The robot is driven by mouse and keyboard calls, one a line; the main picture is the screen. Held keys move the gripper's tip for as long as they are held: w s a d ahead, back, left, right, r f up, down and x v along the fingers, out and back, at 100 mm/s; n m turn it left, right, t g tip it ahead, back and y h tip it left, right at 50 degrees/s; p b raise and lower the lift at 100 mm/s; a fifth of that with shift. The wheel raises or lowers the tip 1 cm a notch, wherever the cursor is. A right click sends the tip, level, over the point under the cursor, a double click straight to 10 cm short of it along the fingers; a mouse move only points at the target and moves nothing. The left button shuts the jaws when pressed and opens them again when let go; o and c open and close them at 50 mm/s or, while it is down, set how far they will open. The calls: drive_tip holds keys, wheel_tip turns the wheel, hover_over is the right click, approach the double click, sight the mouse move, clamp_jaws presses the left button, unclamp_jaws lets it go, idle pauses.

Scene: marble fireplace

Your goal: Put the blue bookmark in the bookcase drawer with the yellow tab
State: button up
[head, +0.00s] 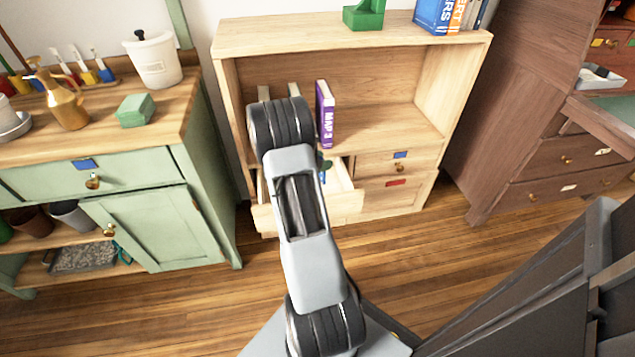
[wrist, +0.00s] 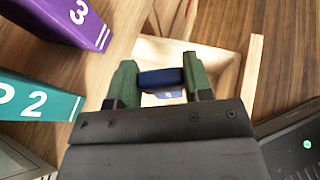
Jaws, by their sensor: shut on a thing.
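My gripper (wrist: 160,82) has dark green fingers and is shut on the blue bookmark (wrist: 158,77), which spans between the fingertips in the wrist view. In the head view my gripper (head: 325,167) is mostly behind my arm, with a bit of blue just below it. The light wood bookcase (head: 350,41) has a lower left drawer (head: 342,205) pulled out. The gripper is over this open drawer, whose pale inside also shows in the wrist view (wrist: 222,62). My arm covers part of the drawer front, and I see no yellow tab.
Closed drawers with a blue tab (head: 400,155) and a red tab (head: 396,182) are to the right. A purple book (head: 325,115) stands on the shelf above; a teal book (wrist: 35,97) shows in the wrist view. A green cabinet (head: 150,225) stands left.

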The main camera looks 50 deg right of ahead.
sight(322, 174)
drive_tip(key=shift+f+b, duration=1.15)
drive_tip(key=shift+f, duration=2.1)
drive_tip(key=shift+f, duration=0.15)
drive_tip(key=o, duration=0.9)
drive_tip(key=shift+r, duration=0.3)
drive_tip(key=p+v, duration=0.4)
drive_tip(key=v, duration=0.8)
drive_tip(key=s+a+r+m+t+y, duration=0.2)
drive_tip(key=s+a+r+m+y, duration=0.1)
drive_tip(key=a, duration=0.6)
drive_tip(key=s+a+r+m+t+y, duration=0.2)
drive_tip(key=a+r+m+y, duration=0.3)
drive_tip(key=a, duration=0.5)
drive_tip(key=s+a+r+m+t+y, duration=0.3)
drive_tip(key=s+a+r+m+y, duration=0.1)
drive_tip(key=a, duration=0.6)
drive_tip(key=shift+s+a+r+m+y, duration=0.1)
drive_tip(key=shift+s+r+m+y, duration=0.15)
drive_tip(key=shift+r+m, duration=0.4)
drive_tip(key=shift+s+a+r+m+y, duration=0.15)
drive_tip(key=shift+s+r+m, duration=0.25)
drive_tip(key=shift+r+m, duration=0.2)
